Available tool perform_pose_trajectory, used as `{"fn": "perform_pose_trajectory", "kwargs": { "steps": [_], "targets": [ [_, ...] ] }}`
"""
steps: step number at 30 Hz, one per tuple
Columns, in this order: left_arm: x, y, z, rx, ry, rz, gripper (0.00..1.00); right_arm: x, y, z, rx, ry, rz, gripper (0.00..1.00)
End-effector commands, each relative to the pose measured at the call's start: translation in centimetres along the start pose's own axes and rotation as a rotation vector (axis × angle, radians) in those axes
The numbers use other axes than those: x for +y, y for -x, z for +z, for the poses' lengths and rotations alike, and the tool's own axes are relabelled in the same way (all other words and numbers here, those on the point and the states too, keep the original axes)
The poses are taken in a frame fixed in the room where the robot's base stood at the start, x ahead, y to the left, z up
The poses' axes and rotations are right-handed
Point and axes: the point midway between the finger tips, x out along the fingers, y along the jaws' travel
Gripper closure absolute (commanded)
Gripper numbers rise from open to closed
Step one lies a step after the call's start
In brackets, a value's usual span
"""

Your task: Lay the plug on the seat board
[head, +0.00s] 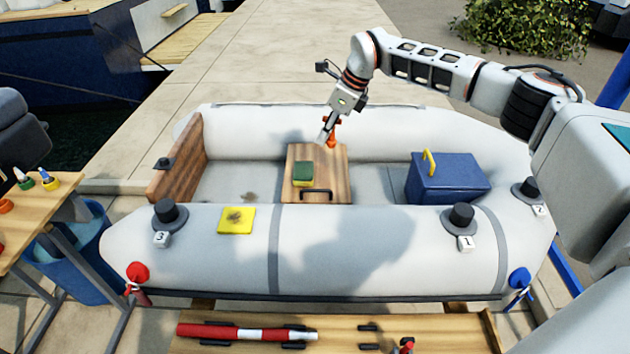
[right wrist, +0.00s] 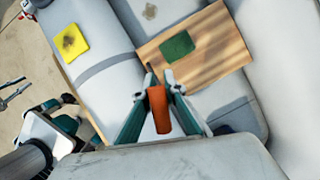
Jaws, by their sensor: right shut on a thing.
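The plug (head: 331,134) is orange-red, and my right gripper (head: 328,126) is shut on it. In the right wrist view the plug (right wrist: 159,109) sits between the two teal fingers of my right gripper (right wrist: 158,88). The seat board (head: 334,172) is a wooden board across the middle of the grey inflatable boat. The plug shows in front of the board's far end; whether it touches the board I cannot tell. The seat board (right wrist: 217,60) also shows in the right wrist view, beyond the fingers.
A green sponge (head: 303,174) and a black handle (head: 316,192) are on the seat board. A blue box (head: 448,180) with a yellow handle stands to its right. A yellow cloth (head: 236,220) lies on the near tube. The board's right half looks free.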

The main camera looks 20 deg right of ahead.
Motion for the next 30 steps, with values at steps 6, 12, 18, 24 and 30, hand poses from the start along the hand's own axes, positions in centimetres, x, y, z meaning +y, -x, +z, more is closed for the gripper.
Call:
{"fn": "perform_pose_trajectory", "kwargs": {
  "steps": [6,12,18,24,30],
  "targets": [
    [0.3,-0.3,1.1,-0.012,-0.003,0.004,0.81,-4.0,0.6,0.8,0.003,-0.295,-0.124,1.00],
    [0.2,-0.5,0.8,-0.005,-0.006,0.001,0.81,-5.6,1.0,0.8,0.003,-0.419,-0.174,1.00],
    [0.3,-0.8,1.5,-0.012,-0.007,0.004,0.81,-5.7,-2.4,-0.7,0.008,-0.431,-0.176,1.00],
    [0.4,-1.1,1.1,0.001,-0.009,0.009,0.81,-5.6,-7.2,-2.7,0.009,-0.431,-0.174,1.00],
    [0.9,-1.1,1.0,0.006,-0.013,0.020,0.81,-5.6,-10.8,-4.2,0.007,-0.430,-0.174,1.00]
  ]
}}
